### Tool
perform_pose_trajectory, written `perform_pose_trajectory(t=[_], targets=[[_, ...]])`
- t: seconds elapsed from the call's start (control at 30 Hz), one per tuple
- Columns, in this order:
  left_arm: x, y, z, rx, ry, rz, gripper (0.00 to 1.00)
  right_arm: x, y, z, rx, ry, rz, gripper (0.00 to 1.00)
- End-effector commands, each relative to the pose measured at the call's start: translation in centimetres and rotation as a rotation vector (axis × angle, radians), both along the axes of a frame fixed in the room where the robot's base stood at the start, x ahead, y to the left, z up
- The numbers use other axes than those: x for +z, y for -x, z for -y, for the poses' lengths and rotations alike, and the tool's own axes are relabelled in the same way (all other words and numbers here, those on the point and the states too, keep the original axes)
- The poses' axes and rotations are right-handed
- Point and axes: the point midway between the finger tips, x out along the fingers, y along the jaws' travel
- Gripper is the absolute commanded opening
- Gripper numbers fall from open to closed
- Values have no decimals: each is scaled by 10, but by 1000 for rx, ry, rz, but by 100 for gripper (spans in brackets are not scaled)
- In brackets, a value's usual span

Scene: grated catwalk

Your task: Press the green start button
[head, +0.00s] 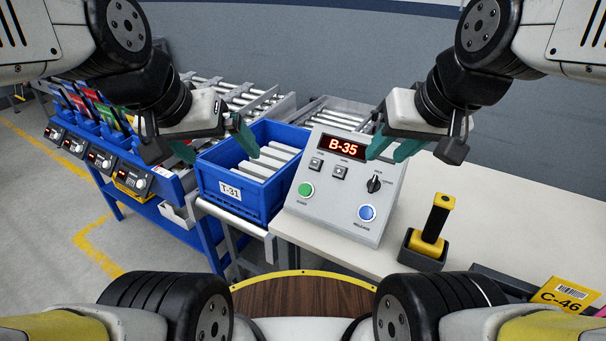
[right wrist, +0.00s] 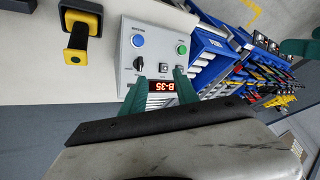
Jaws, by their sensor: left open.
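The green start button (head: 306,189) is on the lower left of a white sloped control panel (head: 330,212). It also shows in the right wrist view (right wrist: 182,49), uncovered. A blue button (head: 367,213) is at the panel's lower right. My left gripper (head: 214,148) is open and empty over the blue bin, left of the panel. My right gripper (head: 393,148) is open and empty near the panel's upper right side. In the right wrist view its teal fingers (right wrist: 158,88) are apart, with the red B-35 display partly between them. Neither gripper touches the green button.
A blue bin (head: 237,190) marked T-31 stands on rollers left of the panel. A yellow-handled scanner (head: 435,222) stands in a black holder on the right. Small black buttons and a dark knob (head: 374,184) are on the panel. The pale table (head: 490,210) is mostly clear.

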Motion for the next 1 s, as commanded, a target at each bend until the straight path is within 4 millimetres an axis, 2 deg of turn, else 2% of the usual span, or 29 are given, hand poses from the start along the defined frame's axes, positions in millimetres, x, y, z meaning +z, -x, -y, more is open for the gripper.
perform_pose_trajectory(t=[0.03, 0.2, 1.0], targets=[[0, 0, 0, 0, 0, 0, 98, 0, 0, 0, 0, 0, 0, 34], [0, 0, 0, 0, 0, 0, 98, 0, 0, 0, 0, 0, 0, 1], [0, 0, 0, 0, 0, 0, 98, 0, 0, 0, 0, 0, 0, 0]])
